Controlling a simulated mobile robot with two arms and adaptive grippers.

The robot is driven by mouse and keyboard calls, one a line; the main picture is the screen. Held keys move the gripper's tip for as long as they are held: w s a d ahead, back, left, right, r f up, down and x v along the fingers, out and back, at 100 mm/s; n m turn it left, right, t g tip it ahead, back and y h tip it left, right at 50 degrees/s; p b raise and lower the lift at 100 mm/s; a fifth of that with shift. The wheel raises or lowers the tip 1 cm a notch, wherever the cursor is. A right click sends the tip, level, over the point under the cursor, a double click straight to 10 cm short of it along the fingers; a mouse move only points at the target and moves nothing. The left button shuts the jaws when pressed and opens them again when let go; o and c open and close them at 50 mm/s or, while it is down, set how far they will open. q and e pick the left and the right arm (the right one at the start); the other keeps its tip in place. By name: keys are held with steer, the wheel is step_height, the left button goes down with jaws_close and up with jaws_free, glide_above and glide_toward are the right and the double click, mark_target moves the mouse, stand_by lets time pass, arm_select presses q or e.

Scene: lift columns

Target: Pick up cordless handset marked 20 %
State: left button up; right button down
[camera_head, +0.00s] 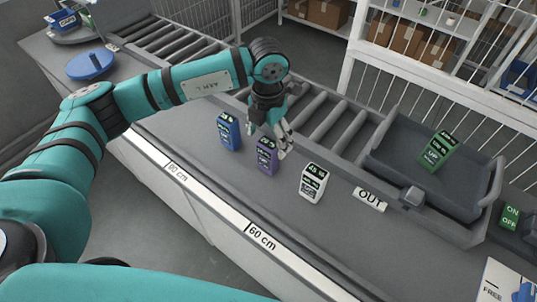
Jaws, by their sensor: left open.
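Several cordless handsets stand upright on the grey counter in a slanting row: a blue one (228,132), a purple one (267,156) and a white one (312,183). A green handset (438,150) leans in the dark tray at the right. Each has a small lit display on top, but I cannot read surely which one says 20 %. My left gripper (269,141) is open and points down just by the purple handset, its fingers near the top of it. I cannot tell whether they touch. My right gripper is not in view.
The dark tray (463,203) has raised walls, with an OUT label (370,199) before it. A roller conveyor (333,120) runs behind the handsets. A blue round object (91,65) lies at the far left. The counter's front strip is clear.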

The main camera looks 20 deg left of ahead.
mark_target(268, 153)
arm_select(q)
steer(key=shift+f, duration=0.8)
steer(key=shift+w+f+p, duration=0.1)
steer(key=shift+f+p, duration=0.5)
steer(key=shift+p, duration=0.05)
steer(key=f, duration=0.1)
steer(key=f+p, duration=0.1)
steer(key=f, duration=0.1)
steer(key=shift+w+f, duration=0.2)
steer(key=shift+f, duration=0.1)
steer(key=shift+a+f, duration=0.1)
steer(key=shift+f, duration=0.2)
steer(key=shift+c, duration=0.4)
steer(key=c, duration=1.4)
